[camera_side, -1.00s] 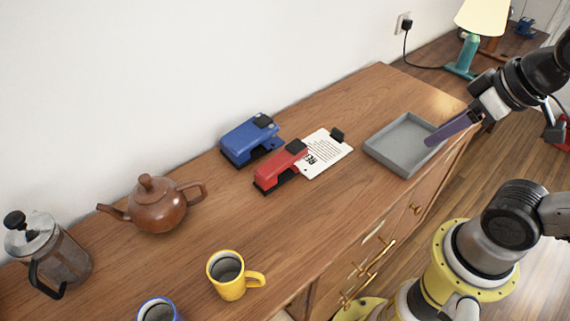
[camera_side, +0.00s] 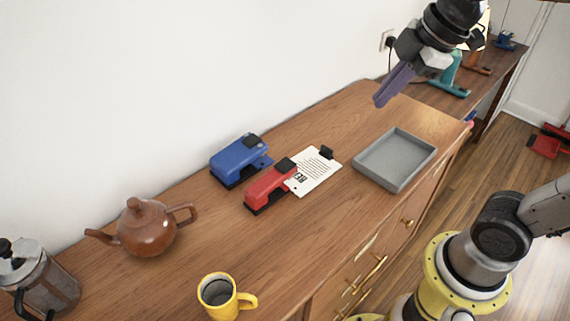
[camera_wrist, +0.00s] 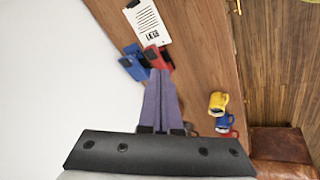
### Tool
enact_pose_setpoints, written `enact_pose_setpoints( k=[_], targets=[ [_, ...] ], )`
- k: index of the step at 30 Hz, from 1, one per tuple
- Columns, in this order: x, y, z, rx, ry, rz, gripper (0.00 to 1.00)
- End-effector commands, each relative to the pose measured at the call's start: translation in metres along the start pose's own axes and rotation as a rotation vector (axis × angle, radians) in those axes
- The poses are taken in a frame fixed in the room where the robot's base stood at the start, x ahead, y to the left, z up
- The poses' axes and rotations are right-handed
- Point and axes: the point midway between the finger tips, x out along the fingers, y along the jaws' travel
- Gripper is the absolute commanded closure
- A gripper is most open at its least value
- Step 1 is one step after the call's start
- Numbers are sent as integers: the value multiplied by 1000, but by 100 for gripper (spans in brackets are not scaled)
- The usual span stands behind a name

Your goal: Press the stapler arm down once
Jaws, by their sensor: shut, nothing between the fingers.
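A red stapler-like device (camera_side: 268,187) with a black end piece lies on the wooden cabinet top, its black-tipped end by a printed sheet (camera_side: 314,172). A similar blue device (camera_side: 236,162) lies just behind it, to the left. In the wrist view the red device (camera_wrist: 154,56) and blue device (camera_wrist: 131,65) show just beyond my fingertips, partly hidden by them. My gripper (camera_side: 379,103) has purple fingers, held together and empty. It is raised above the back right of the cabinet, apart from both devices. The fingers also show in the wrist view (camera_wrist: 160,74).
A grey tray (camera_side: 362,171) sits right of the sheet, which has a black clip (camera_side: 327,153). A brown teapot (camera_side: 147,230), a glass press (camera_side: 45,285) and a yellow mug (camera_side: 217,294) stand to the left and front. A white wall (camera_side: 130,80) runs behind.

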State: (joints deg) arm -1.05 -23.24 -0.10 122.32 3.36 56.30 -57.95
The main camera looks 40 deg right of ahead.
Motion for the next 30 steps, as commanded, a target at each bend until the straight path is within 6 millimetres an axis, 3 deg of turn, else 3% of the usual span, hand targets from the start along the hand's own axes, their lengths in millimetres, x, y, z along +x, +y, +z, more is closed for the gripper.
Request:
enact_pose_setpoints(
  k=[8,15,24,30],
  targets=[
    [46,48,-44,-313,-21,-118,100],
    [106,76,-73,-491,-29,-230,100],
    [186,81,-87,-534,-58,-364,100],
    [214,72,-83,-533,-79,-422,100]
  ],
)
